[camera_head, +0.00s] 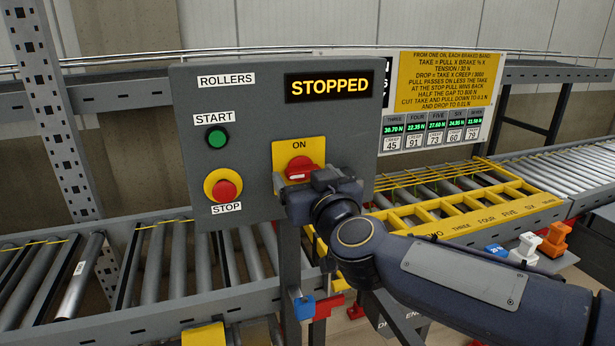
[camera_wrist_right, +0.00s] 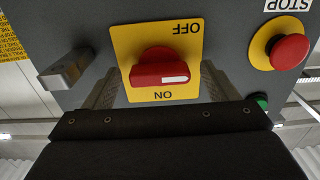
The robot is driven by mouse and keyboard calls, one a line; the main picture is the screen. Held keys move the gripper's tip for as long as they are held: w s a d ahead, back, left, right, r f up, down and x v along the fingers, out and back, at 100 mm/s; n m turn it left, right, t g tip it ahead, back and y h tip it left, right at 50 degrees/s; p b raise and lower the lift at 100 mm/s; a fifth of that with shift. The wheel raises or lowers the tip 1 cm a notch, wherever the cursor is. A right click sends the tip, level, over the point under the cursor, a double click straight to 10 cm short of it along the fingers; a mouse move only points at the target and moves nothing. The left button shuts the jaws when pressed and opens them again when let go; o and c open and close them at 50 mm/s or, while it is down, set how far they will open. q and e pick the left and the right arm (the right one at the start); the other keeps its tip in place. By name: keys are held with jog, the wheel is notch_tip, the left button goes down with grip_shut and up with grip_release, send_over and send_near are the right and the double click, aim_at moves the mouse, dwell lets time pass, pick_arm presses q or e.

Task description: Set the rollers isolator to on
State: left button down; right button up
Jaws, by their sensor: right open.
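The rollers isolator is a red rotary knob (camera_head: 300,168) on a yellow plate marked ON at its top edge. In the right wrist view the knob (camera_wrist_right: 160,70) appears upside down, its handle lying crosswise between OFF and ON. Its white mark lies at the end toward the red STOP button. My right gripper (camera_head: 305,188) is at the panel, over the lower part of the plate, and hides the OFF label in the head view. Its fingers are open, one on each side of the knob; I cannot tell whether they touch it. My left gripper is not in view.
The grey control panel (camera_head: 230,120) shows STOPPED on its display (camera_head: 329,87). A green START button (camera_head: 217,138) and red STOP button (camera_head: 225,190) sit left of the isolator. Roller conveyors (camera_head: 150,265) run behind, with a yellow frame (camera_head: 450,215) at right.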

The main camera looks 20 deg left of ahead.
jog(key=c, duration=1)
jog(key=shift+m, duration=0.3)
jog(key=m, duration=0.3)
jog(key=shift+m, duration=0.4)
jog(key=m, duration=0.4)
jog(key=shift+m+b, duration=0.3)
jog(key=shift+b, duration=0.05)
jog(key=m+b, duration=0.1)
jog(key=m, duration=0.3)
jog(key=m+b, duration=0.1)
jog(key=m, duration=0.3)
jog(key=shift+m, duration=0.3)
jog(key=shift+a+m, duration=0.1)
jog(key=shift+m, duration=0.2)
